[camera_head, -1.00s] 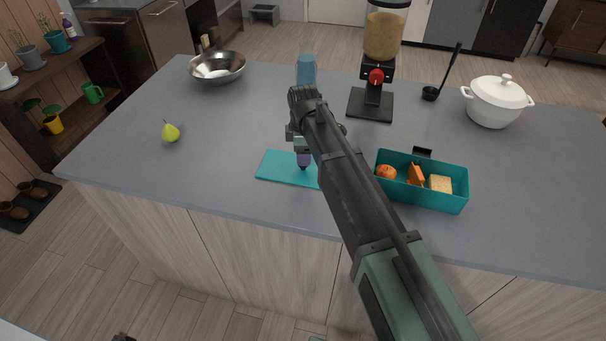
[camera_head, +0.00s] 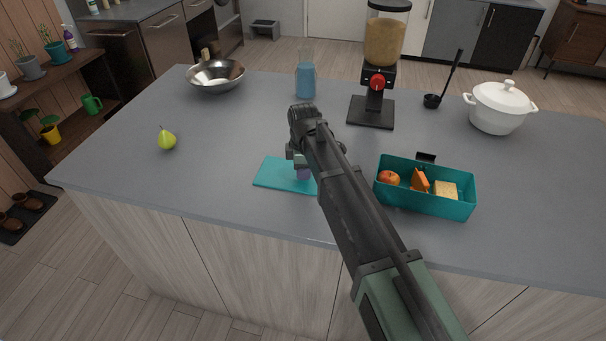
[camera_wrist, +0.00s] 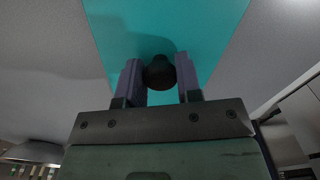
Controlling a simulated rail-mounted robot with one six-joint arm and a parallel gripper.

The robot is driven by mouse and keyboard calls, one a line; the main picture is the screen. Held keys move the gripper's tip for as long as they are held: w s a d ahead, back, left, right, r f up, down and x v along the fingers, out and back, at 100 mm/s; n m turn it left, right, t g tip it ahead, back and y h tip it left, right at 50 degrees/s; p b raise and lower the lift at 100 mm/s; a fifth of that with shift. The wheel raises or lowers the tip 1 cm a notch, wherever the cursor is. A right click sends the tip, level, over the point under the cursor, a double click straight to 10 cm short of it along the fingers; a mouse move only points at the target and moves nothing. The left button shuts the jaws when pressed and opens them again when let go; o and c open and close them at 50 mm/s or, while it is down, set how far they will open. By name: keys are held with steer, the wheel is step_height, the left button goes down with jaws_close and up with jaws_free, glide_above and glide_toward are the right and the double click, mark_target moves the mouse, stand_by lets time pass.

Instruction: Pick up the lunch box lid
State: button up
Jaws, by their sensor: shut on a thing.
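The lunch box lid (camera_head: 275,175) is a flat teal rectangle on the grey counter, left of the lunch box. It fills the middle of the wrist view (camera_wrist: 205,35). Its round black knob (camera_wrist: 160,73) sits between the two fingers of my gripper (camera_wrist: 159,77), which is shut on it. In the head view my gripper (camera_head: 303,173) is over the right part of the lid, and my arm hides that end and the knob. The lid looks flat; I cannot tell any gap under it. The open teal lunch box (camera_head: 425,205) holds a red-orange fruit, orange pieces and a pale yellow block.
A pear (camera_head: 167,140) and a metal bowl (camera_head: 216,76) are at the left. A blue bottle (camera_head: 305,80) and a dispenser (camera_head: 373,100) stand behind my gripper. A ladle (camera_head: 433,100) and a white pot (camera_head: 498,108) are at the right. The counter left of the lid is clear.

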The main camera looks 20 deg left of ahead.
steer(key=shift+r, duration=0.1)
step_height(320, 180, up, 20)
steer(key=p, duration=2)
